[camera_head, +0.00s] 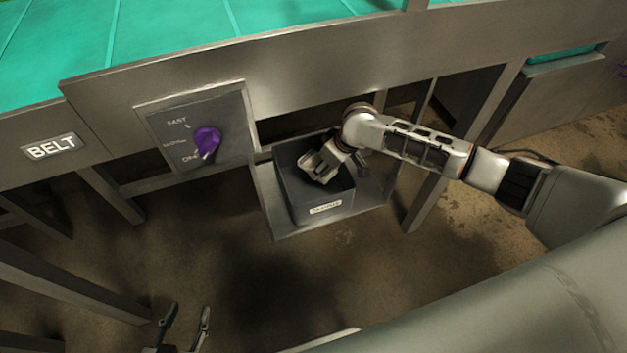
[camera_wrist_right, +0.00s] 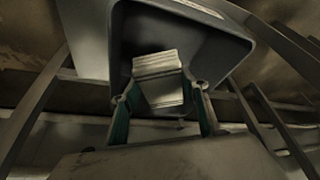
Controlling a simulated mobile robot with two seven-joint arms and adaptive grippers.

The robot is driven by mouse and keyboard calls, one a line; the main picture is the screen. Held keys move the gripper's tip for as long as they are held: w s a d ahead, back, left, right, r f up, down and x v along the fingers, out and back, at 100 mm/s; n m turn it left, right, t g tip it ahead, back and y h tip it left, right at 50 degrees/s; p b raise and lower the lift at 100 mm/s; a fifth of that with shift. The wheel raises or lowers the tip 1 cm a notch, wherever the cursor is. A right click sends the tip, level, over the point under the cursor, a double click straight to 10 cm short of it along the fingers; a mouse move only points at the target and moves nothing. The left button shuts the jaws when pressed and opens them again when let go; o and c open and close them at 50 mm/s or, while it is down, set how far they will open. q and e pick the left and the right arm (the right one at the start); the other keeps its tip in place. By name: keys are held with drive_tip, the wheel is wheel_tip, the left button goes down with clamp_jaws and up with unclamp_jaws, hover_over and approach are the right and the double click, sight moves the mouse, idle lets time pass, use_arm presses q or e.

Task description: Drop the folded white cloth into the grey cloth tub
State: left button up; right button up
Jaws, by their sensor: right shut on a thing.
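The grey cloth tub (camera_head: 288,188) stands on a low metal shelf under the belt, with a pale label on its front; its inside wall also shows in the right wrist view (camera_wrist_right: 215,45). My right gripper (camera_wrist_right: 164,92) is shut on the folded white cloth (camera_wrist_right: 158,68), which sits between its fingers with the tub behind it. In the head view my right gripper (camera_head: 322,163) is at the tub's opening; whether the cloth touches the tub's floor I cannot tell. My left gripper (camera_head: 188,316) is open and empty, low at the bottom left.
The metal shelf (camera_head: 370,190) reaches out beside the tub. A control panel (camera_head: 165,130) with a purple knob (camera_head: 207,140) is to the tub's left. The belt frame (camera_head: 290,80) overhangs behind the tub, and support legs stand either side. The floor in front is clear.

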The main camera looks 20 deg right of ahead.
drive_tip(key=shift+r, duration=0.1)
drive_tip(key=o, duration=1.1)
drive_tip(key=shift+c, duration=0.2)
drive_tip(key=shift+s+r, duration=0.1)
drive_tip(key=shift+r, duration=0.25)
drive_tip(key=v, duration=0.4)
drive_tip(key=shift+d+r, duration=0.2)
drive_tip(key=s+d, duration=0.6)
drive_tip(key=s, duration=0.4)
drive_tip(key=shift+s, duration=0.25)
drive_tip(key=shift+f, duration=0.1)
